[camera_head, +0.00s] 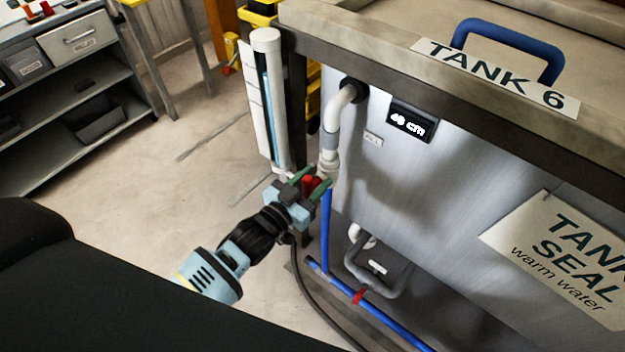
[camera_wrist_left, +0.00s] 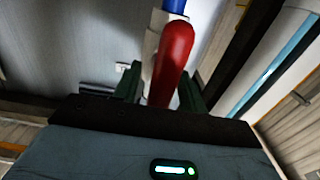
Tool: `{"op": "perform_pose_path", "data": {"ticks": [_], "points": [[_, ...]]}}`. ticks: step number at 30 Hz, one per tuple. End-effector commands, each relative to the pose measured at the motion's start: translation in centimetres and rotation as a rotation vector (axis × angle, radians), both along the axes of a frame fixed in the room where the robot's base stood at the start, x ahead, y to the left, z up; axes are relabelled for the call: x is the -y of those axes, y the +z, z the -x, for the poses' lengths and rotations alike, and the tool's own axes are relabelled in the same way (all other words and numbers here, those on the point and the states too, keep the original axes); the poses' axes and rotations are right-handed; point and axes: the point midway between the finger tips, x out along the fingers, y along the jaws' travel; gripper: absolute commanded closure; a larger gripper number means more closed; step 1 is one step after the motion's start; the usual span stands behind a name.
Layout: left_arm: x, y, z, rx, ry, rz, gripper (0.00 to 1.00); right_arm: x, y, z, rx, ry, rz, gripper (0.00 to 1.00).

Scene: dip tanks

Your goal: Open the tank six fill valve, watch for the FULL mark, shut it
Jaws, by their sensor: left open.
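The fill valve's red handle (camera_head: 311,183) sits below the white fill pipe (camera_head: 331,135) on tank six (camera_head: 420,190). My left gripper (camera_head: 307,181) is at the handle, with its green fingers on either side of it. In the left wrist view the red handle (camera_wrist_left: 173,55) stands between the open fingers of my left gripper (camera_wrist_left: 158,78). I cannot tell whether they touch it. A white upright gauge tube (camera_head: 268,60) with a blue strip and a pale scale board stands left of the pipe. No FULL mark is readable. My right gripper is not in view.
A small display (camera_head: 411,122) on the tank shows a cm reading, its first digit unclear. A blue pipe (camera_head: 376,312) runs low beside the tank. A tank seal notice (camera_head: 570,250) hangs at right. Grey shelves (camera_head: 75,85) stand at left, with bare floor between.

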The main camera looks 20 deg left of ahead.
Motion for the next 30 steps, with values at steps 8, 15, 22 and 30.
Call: {"op": "perform_pose_path", "data": {"ticks": [8,15,22,30], "points": [[-0.01,-0.02,0.04,0.0,0.0,0.0,0.86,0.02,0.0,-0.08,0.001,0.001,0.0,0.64],[-0.02,-0.03,0.06,0.001,0.0,-0.002,1.0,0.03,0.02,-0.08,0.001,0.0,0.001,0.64],[0.06,0.0,0.07,0.016,0.0,-0.048,1.0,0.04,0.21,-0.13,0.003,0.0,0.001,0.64],[0.31,0.0,0.19,0.077,0.0,-0.213,1.0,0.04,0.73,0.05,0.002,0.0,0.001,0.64]]}}
